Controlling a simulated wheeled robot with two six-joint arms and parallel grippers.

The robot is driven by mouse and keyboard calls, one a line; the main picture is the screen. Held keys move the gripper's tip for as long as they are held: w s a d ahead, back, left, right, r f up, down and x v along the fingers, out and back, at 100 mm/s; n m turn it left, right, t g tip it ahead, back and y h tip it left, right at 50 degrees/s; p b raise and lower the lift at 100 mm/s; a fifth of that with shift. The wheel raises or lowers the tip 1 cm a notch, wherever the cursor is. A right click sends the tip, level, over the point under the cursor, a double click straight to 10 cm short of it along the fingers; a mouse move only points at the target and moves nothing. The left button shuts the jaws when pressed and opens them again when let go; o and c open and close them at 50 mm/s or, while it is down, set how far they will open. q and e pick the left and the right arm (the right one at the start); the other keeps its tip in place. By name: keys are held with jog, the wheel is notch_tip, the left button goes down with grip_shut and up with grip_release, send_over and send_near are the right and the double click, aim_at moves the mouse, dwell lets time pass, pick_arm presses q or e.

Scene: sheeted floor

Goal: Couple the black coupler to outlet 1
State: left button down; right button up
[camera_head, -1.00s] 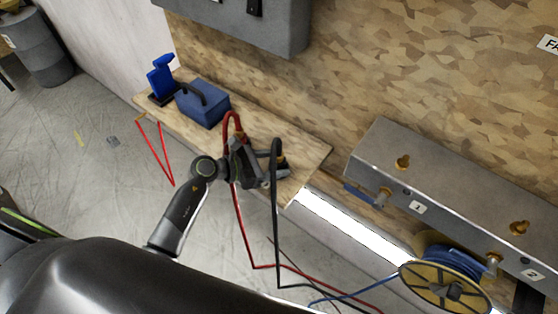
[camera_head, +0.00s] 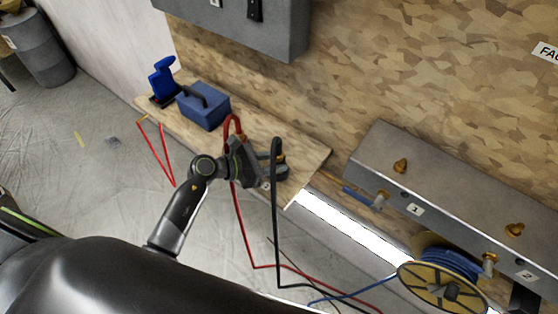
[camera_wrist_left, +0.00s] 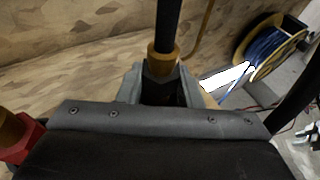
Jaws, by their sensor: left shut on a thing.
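My left gripper (camera_head: 272,172) is shut on the black coupler (camera_wrist_left: 160,88) above the right end of the wooden shelf. In the left wrist view, the coupler sits between the fingers, with a brass collar (camera_wrist_left: 163,62) and black hose (camera_wrist_left: 168,25) above it. In the head view, the black hose (camera_head: 275,205) arches up and hangs down past the shelf edge. My right gripper is out of view.
A red hose (camera_head: 237,205) hangs close beside the gripper. A blue box (camera_head: 203,105) and blue stand (camera_head: 162,80) are on the shelf (camera_head: 305,150). A yellow-rimmed reel (camera_head: 440,287) of blue hose is near outlet 2 (camera_head: 488,262). Open space separates shelf and manifold.

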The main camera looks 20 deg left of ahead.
aim_at(274, 160)
pick_arm(q)
jog(key=shift+r+p, duration=2.8)
jog(key=shift+r, duration=0.75)
